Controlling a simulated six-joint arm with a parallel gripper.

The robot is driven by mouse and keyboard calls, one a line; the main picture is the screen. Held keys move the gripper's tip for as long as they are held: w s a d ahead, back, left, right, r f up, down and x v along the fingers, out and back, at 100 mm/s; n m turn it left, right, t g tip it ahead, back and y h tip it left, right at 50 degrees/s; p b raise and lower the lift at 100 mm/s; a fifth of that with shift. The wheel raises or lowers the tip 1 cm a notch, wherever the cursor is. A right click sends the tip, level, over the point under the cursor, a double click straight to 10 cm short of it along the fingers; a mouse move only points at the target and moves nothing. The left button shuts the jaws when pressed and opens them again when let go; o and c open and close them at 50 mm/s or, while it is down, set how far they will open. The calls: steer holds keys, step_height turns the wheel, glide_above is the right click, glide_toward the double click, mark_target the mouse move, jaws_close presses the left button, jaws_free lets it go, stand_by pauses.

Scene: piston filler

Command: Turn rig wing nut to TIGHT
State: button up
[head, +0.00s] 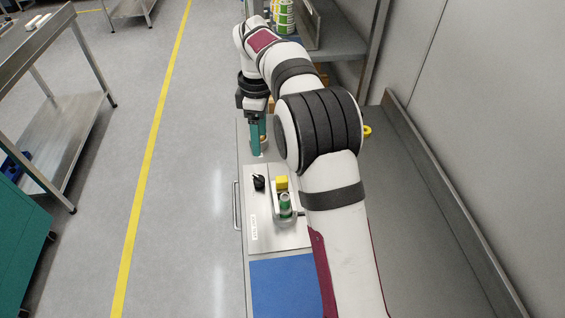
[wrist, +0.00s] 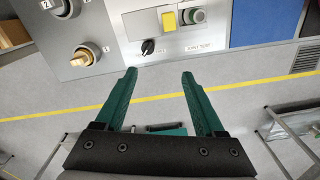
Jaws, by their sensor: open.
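In the wrist view, a tan, wing-shaped piece (wrist: 84,54) sits on a round metal base on the grey panel, at the upper left. It looks like the wing nut; I cannot read any TIGHT mark beside it. A second round fitting (wrist: 62,6) is cut off by the top edge. My gripper (wrist: 159,73) is open with nothing between its green fingers, to the right of the tan piece and apart from it. In the head view, my gripper (head: 257,152) points down over the bench's left edge, and the wing nut is not clearly visible there.
A black knob (wrist: 148,47), a yellow block (wrist: 169,20) and a green-grey cylinder (wrist: 195,15) are on the panel right of the wing nut. A blue mat (head: 285,285) lies nearer on the bench. A bar handle (head: 237,205) runs along its left side. The floor beyond is open.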

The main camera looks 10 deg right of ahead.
steer(key=s+d+r+m, duration=0.1)
steer(key=s+r+m, duration=0.2)
steer(key=s+m, duration=0.2)
steer(key=s+d+r+m, duration=0.2)
steer(key=s+m, duration=0.3)
steer(key=s, duration=0.5)
steer(key=shift+r+y, duration=0.4)
steer(key=shift+r, duration=0.3)
steer(key=shift+d, duration=0.1)
steer(key=s+f+m, duration=0.2)
steer(key=s+m, duration=0.3)
steer(key=s, duration=0.5)
steer(key=s+d+f+m, duration=0.1)
steer(key=s+f+m, duration=0.2)
steer(key=s, duration=0.8)
steer(key=shift+s+m+y, duration=0.25)
steer(key=shift+m+y, duration=0.15)
steer(key=shift+m, duration=0.8)
